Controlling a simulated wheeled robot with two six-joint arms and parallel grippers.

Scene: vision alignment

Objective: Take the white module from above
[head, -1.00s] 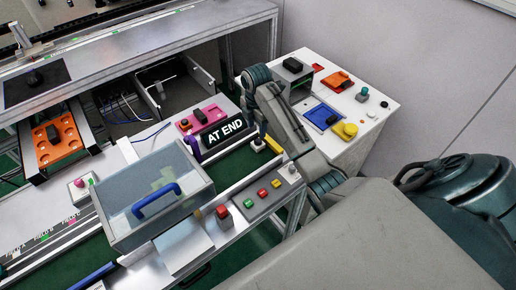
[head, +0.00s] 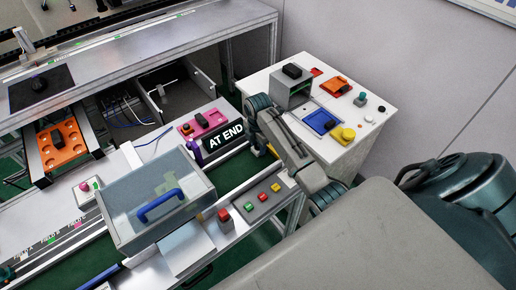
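I cannot pick out a white module with certainty. My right arm reaches in from the lower right, and its wrist bends down beside the "AT END" sign (head: 226,137). The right gripper (head: 259,142) is small and dark just right of the sign, mostly hidden by my own wrist; its fingers cannot be made out. A pink fixture (head: 203,121) with a dark part on it stands behind the sign.
A clear-lidded box (head: 120,190) with a blue handle stands in front. A button panel (head: 258,204) lies to its right. The white table (head: 350,142) holds a grey block (head: 290,90), a blue module (head: 320,122) and an orange module (head: 335,85). An orange plate (head: 62,145) is at left.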

